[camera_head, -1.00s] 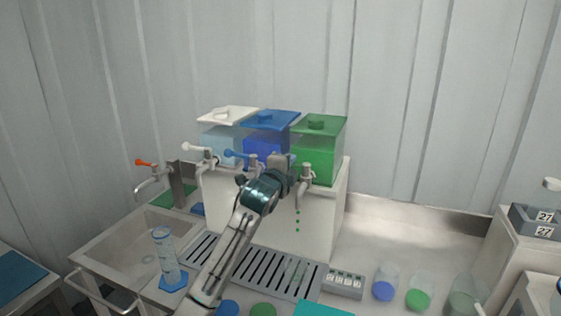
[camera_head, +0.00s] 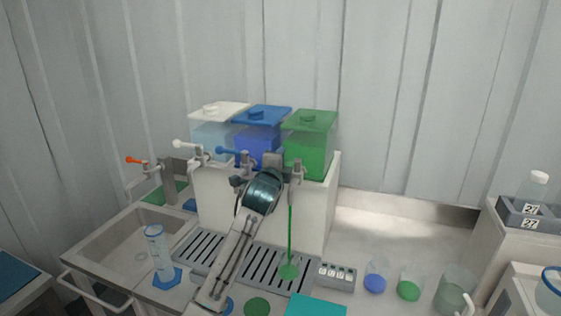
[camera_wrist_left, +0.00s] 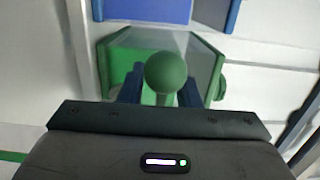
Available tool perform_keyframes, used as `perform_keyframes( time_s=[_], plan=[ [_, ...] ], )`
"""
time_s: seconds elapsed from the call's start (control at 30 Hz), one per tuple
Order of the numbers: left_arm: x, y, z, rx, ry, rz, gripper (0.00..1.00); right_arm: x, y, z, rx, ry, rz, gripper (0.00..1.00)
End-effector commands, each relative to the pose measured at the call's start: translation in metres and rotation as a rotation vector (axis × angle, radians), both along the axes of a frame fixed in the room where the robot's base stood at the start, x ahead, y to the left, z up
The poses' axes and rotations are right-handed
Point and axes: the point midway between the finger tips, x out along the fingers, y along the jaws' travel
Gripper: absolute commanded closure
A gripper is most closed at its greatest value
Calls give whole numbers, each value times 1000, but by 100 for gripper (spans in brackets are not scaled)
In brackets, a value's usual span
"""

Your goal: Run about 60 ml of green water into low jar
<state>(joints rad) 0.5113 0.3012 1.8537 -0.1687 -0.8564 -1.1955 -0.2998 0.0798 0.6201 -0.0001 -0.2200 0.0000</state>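The green water tank (camera_head: 309,150) stands at the right of a row of three on a white stand. In the left wrist view the tap's green knob (camera_wrist_left: 166,72) sits between my two blue fingers (camera_wrist_left: 160,88), which stand apart on either side. My right gripper is out of view.
White-lidded (camera_head: 216,130) and blue (camera_head: 259,138) tanks stand to the left. A measuring cylinder (camera_head: 159,250) stands beside the sink (camera_head: 115,250). A small display box (camera_head: 337,276) and several jars (camera_head: 409,287) stand right of the tray. The counter behind them is clear.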

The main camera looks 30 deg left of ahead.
Motion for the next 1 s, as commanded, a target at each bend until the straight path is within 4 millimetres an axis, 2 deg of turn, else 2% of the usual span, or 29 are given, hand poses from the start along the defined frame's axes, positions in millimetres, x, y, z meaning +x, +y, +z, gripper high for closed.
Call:
perform_keyframes(
  time_s=[0.13, 0.23, 0.5, 0.7, 1.0],
  plan=[
    [-4, -1, -1, 0, -1, 0, 70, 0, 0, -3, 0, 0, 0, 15],
    [-15, -4, -2, 1, -1, -1, 70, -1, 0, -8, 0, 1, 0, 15],
    [-66, -19, -3, 2, -3, -1, 70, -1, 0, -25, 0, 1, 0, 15],
    [-94, -27, -2, 1, -2, -1, 70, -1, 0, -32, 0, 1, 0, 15],
    [-104, -30, 0, 0, 1, 0, 70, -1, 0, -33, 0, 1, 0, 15]
  ],
)
